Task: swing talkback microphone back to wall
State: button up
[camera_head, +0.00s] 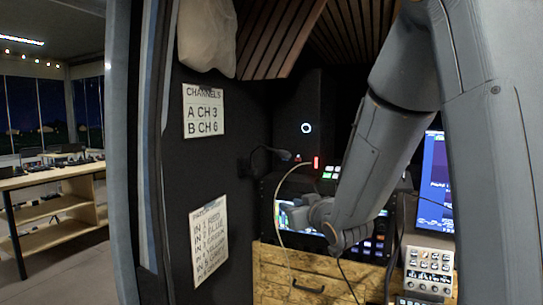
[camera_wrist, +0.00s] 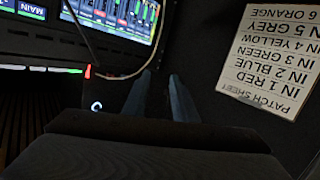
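The talkback microphone (camera_head: 283,154) is a dark gooseneck on the black left wall. It sticks out to the right from its wall mount (camera_head: 246,166), in front of the dark equipment. My gripper (camera_wrist: 158,88) shows two grey-blue fingers standing apart, with nothing visible between them. In the head view my wrist is below and right of the microphone, in front of the lit screen, and the fingertips are hard to make out. I cannot clearly pick out the microphone in the wrist view, which is upside down.
A channels sign (camera_head: 204,110) and a patch sheet (camera_head: 210,240) hang on the left wall. A pale cable (camera_head: 279,205) loops past the lit screen (camera_wrist: 120,14). A wooden drawer (camera_head: 285,275) is below, and a button panel (camera_head: 429,272) is at right.

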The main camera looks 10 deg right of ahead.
notch_tip(320, 180, up, 7)
jog(key=w+n+t+y, duration=0.1)
jog(key=n+t+y, duration=0.1)
jog(key=t+y, duration=0.15)
jog(key=n+t+y+b, duration=0.1)
jog(key=n+t+y, duration=0.1)
jog(key=y, duration=0.1)
send_near(272, 150)
jog(key=w, duration=0.3)
jog(key=shift+w+a+r+g, duration=0.1)
jog(key=shift+a+r+g, duration=0.2)
jog(key=shift+r, duration=0.4)
jog(key=p+x, duration=0.2)
jog(key=x, duration=0.5)
jog(key=shift+p, duration=0.3)
grip_shut()
